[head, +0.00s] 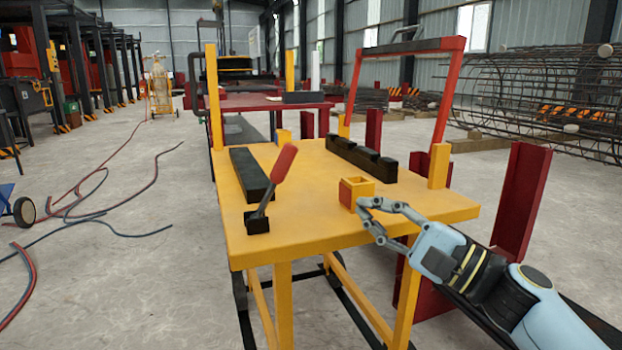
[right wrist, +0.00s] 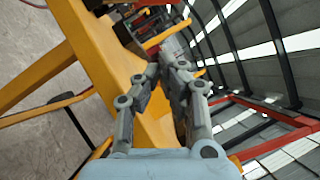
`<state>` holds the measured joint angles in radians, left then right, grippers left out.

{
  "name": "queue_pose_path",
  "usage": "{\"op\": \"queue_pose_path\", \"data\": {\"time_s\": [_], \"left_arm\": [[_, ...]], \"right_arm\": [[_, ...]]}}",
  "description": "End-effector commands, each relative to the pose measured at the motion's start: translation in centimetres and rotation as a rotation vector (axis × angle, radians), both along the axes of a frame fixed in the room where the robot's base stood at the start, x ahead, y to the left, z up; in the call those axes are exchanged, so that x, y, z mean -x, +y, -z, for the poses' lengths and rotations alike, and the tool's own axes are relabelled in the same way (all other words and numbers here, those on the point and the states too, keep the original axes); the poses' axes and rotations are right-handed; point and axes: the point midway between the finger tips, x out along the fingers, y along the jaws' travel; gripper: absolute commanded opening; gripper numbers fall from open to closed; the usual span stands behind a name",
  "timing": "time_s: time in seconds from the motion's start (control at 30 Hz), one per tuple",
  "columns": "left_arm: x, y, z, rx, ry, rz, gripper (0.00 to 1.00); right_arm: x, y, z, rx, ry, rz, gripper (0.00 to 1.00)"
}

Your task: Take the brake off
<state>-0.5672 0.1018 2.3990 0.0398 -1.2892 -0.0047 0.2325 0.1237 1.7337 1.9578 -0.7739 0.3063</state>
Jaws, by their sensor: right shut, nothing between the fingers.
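The brake lever (head: 268,193) stands on the front left of the yellow table (head: 310,190). It has a black base and shaft and a red grip, and leans up and to the right. My right gripper (head: 362,212) is shut and empty at the table's front right, right of the lever and clear of it. Its fingertips are close to a small yellow box (head: 361,187) with a red face; I cannot tell if they touch it. The right wrist view shows the same fingers (right wrist: 168,66) drawn together. My left gripper is not in view.
Black bars (head: 251,176) lie along the table's left and right sides. Yellow posts rise at its edges, and a red frame (head: 407,48) stands over its far right. The tabletop between lever and box is clear. Hoses (head: 90,210) lie on the floor at left.

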Motion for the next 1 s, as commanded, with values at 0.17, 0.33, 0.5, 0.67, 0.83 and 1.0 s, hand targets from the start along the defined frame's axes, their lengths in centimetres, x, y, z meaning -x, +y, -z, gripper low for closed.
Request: {"op": "queue_pose_path", "data": {"time_s": [0.17,0.33,0.5,0.67,0.83,1.0], "left_arm": [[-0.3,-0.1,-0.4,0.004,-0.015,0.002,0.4],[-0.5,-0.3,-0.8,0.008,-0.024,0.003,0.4],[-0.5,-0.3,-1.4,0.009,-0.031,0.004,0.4],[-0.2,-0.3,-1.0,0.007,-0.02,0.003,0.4],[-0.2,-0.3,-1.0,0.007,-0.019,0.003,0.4],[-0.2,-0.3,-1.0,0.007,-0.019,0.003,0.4]], "right_arm": [[-2.6,2.7,-1.0,-0.005,-0.002,0.0,0.0],[-5.0,5.2,-1.9,-0.004,-0.001,-0.001,0.0],[-5.1,7.4,-3.2,-0.003,-0.001,0.0,0.0],[-5.0,8.6,-3.8,-0.002,0.0,-0.001,0.0],[-5.0,8.8,-3.9,-0.001,0.001,0.0,0.0],[-5.0,8.8,-3.9,0.0,0.0,0.0,0.0]]}}
